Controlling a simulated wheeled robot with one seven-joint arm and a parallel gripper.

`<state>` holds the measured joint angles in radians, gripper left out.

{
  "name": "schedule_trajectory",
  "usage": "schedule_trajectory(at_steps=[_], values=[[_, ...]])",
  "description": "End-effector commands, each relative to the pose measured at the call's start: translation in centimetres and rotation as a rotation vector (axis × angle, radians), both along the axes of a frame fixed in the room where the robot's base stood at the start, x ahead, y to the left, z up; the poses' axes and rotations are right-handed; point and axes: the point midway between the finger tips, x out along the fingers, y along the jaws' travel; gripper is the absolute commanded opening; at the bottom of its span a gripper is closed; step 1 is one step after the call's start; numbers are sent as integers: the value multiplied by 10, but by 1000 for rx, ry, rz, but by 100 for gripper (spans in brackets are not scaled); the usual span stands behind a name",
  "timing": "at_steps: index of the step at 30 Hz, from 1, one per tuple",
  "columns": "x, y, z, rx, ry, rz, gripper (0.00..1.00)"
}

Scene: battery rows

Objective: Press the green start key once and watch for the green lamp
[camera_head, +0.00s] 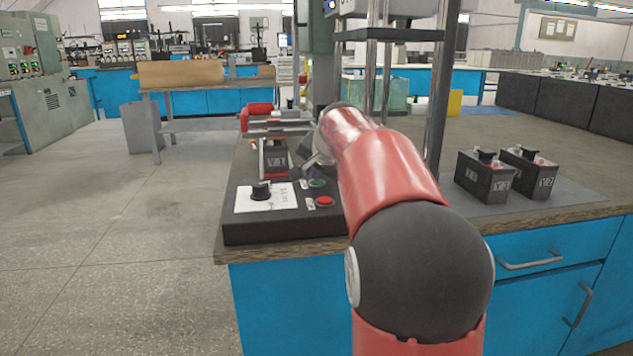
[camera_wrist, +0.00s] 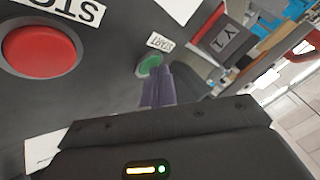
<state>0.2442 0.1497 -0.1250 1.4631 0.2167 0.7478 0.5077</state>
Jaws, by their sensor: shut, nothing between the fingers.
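The green start key (camera_wrist: 148,64) sits beside a START label on the dark control box (camera_head: 270,229); it also shows in the head view (camera_head: 317,183). A larger red stop button (camera_wrist: 40,49) is on the same panel, also visible in the head view (camera_head: 325,201). My gripper (camera_wrist: 158,75) is shut and empty. In the wrist view its fingertips are close to the green key and overlap its lower right edge. I cannot tell whether they touch it. In the head view my red arm partly covers the box's right side. I cannot make out a green lamp.
A black knob (camera_head: 261,190) stands on the box's white plate. A battery labelled Y1 (camera_head: 276,160) stands behind the box, under a red clamp-like part (camera_head: 258,109). Metal posts (camera_head: 437,100) rise behind my arm. Two dark batteries (camera_head: 486,178) (camera_head: 528,172) stand on a grey mat at right.

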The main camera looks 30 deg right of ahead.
Motion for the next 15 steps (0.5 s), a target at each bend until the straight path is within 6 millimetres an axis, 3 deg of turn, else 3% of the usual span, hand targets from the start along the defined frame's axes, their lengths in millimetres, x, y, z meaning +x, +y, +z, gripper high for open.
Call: schedule_trajectory(at_steps=[15], values=[[0, 0, 17, 1, 2, 1, 0]])
